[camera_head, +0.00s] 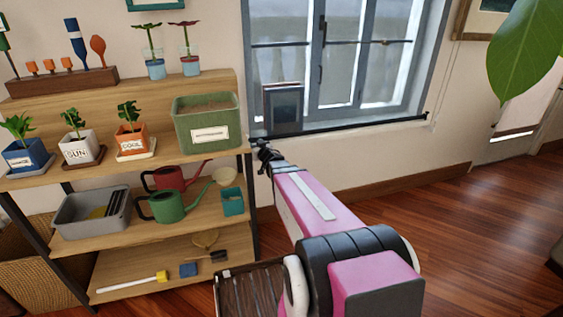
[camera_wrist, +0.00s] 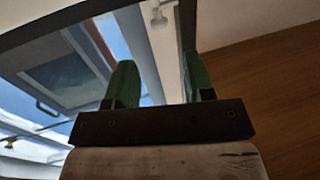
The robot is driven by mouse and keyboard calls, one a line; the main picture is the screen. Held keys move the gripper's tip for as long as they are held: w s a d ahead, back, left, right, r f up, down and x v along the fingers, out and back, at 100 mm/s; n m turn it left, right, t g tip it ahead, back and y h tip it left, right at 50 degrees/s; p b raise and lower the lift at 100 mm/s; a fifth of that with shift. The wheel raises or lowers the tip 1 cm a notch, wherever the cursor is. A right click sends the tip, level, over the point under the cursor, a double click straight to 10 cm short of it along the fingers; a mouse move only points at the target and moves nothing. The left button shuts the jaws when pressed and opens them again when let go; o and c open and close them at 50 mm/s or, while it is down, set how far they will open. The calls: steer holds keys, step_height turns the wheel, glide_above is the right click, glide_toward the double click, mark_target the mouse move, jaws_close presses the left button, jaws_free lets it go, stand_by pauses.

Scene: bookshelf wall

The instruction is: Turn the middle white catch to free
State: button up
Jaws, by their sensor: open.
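A small white fitting (camera_wrist: 158,14), which looks like a catch, shows at the top of the wrist view, ahead of and between my fingertips. I cannot tell whether it is the middle catch or how it is turned. My gripper (camera_wrist: 160,70) is open, with two green fingers apart and nothing between them. In the head view my gripper (camera_head: 265,152) is at the left end of the window sill, by the shelf's right edge. No white catch can be made out clearly in the head view. The window (camera_head: 345,60) stands behind the sill.
A wooden shelf (camera_head: 190,90) at left holds potted plants, a green planter (camera_head: 207,122), watering cans and a grey tub (camera_head: 92,212). A dark picture (camera_head: 283,105) leans on the sill. A large leaf (camera_head: 525,45) hangs at upper right. The wooden floor (camera_head: 480,230) at right is clear.

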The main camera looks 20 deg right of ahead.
steer(key=d+f+m+g+h, duration=0.2)
steer(key=d+f+m, duration=0.3)
steer(key=m, duration=0.5)
steer(key=w+d+f+m+g+h, duration=0.1)
steer(key=d+f+m+g+h, duration=0.1)
steer(key=d+f+m+g, duration=0.3)
steer(key=shift+d+f+m+g, duration=0.3)
steer(key=shift+d+f+m, duration=0.5)
steer(key=shift+d+m, duration=1.25)
steer(key=shift+a+m, duration=0.55)
steer(key=shift+a, duration=0.05)
